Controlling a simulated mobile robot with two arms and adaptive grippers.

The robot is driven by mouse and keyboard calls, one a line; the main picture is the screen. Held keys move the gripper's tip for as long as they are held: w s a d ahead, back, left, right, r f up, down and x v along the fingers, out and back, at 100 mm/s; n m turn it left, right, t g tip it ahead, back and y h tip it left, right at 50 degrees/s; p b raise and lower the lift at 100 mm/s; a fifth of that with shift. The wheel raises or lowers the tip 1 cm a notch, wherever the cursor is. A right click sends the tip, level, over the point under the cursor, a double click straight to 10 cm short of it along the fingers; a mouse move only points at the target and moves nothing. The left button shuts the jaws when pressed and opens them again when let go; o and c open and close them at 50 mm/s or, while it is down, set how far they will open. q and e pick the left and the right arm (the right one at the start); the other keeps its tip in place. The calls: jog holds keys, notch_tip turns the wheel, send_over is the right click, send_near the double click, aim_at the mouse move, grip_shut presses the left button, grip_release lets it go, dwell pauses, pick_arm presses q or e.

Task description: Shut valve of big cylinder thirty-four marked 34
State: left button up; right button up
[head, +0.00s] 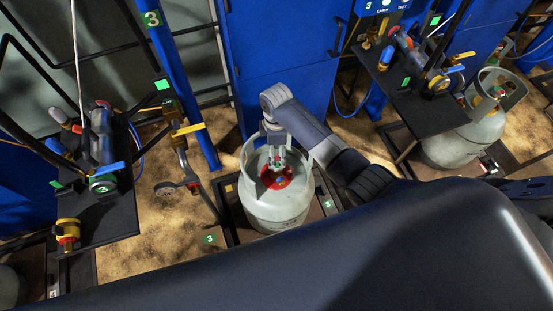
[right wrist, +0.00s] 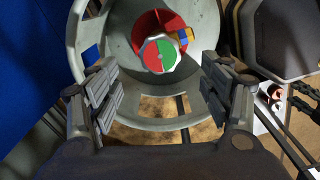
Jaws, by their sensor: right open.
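A pale grey gas cylinder (head: 272,211) with a raised collar stands upright in the middle of the head view. Its number is not readable, so I cannot tell if it is thirty-four. Inside the collar, the right wrist view shows the valve knob (right wrist: 165,53), part red and part green, with red around it. My right gripper (head: 278,162) reaches down over the collar from above. In the right wrist view the right gripper (right wrist: 160,84) is open, its fingers apart on either side and nearer than the knob, holding nothing. My left gripper is not in view.
The cylinder stands on a dark platform with green plates marked 3 (head: 209,238). A black shelf with fittings (head: 108,218) is at left, and another shelf (head: 437,115) is at right above a second cylinder (head: 462,142). Blue cabinets (head: 275,55) stand behind.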

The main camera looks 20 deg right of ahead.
aim_at(277, 162)
notch_tip(277, 162, down, 7)
jog(key=shift+f+b, duration=0.1)
jog(key=shift+b, duration=0.5)
jog(key=c, duration=1)
